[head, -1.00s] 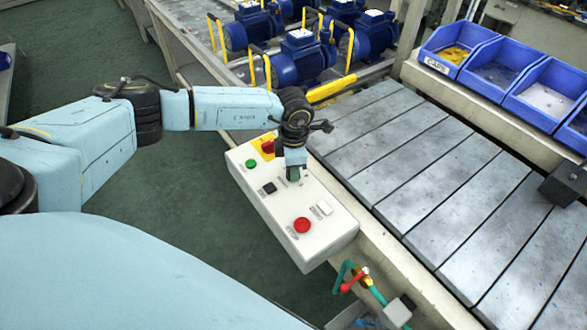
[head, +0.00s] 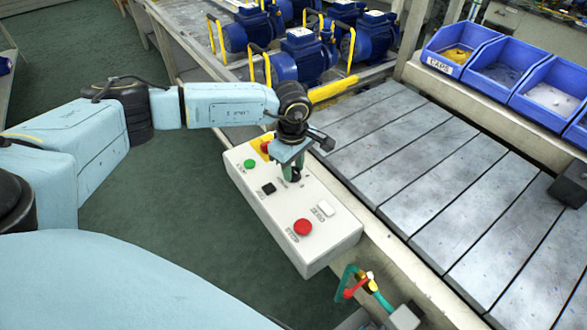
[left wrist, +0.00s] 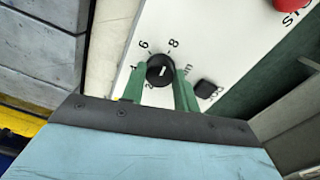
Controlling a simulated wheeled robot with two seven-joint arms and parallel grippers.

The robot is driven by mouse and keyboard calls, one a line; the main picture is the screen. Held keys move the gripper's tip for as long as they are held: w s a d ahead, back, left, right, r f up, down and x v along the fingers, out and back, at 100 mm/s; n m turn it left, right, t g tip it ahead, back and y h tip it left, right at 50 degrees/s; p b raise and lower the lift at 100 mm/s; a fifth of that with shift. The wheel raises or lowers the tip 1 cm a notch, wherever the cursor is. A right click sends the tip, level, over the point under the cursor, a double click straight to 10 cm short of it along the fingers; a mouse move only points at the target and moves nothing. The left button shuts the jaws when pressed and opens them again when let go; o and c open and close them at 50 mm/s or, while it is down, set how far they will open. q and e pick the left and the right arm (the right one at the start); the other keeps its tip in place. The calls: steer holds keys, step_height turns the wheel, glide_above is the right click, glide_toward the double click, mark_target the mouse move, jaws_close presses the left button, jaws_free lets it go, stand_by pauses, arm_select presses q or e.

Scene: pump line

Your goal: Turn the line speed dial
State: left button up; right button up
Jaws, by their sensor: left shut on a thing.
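The line speed dial (left wrist: 160,70) is a small round black knob with a white pointer line. In the left wrist view, printed numbers such as 4, 6 and 8 stand around it. It sits on a pale control box (head: 262,208). My left gripper (head: 293,172) reaches down onto the box from above. Its two green fingers are shut on the dial, one on each side, also in the left wrist view (left wrist: 160,88). In the head view the gripper hides much of the dial. My right gripper is in neither view.
The box also carries a red stop button (head: 303,227), a white button (head: 326,208), a black button (head: 268,188), a green button (head: 250,163) and a red switch on yellow (head: 265,147). Behind are a slatted conveyor (head: 420,170), blue pumps (head: 303,55) and blue bins (head: 500,65).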

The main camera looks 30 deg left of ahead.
arm_select(q)
steer(key=shift+m, duration=0.3)
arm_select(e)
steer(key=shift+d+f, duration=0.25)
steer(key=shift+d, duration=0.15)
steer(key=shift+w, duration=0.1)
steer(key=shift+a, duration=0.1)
arm_select(q)
steer(key=o, duration=1)
steer(key=shift+c, duration=0.2)
steer(key=shift+r, duration=0.1)
step_height(320, 180, up, 13)
steer(key=shift+s+r+p, duration=0.15)
steer(key=shift+s+p, duration=0.05)
steer(key=shift+p, duration=0.25)
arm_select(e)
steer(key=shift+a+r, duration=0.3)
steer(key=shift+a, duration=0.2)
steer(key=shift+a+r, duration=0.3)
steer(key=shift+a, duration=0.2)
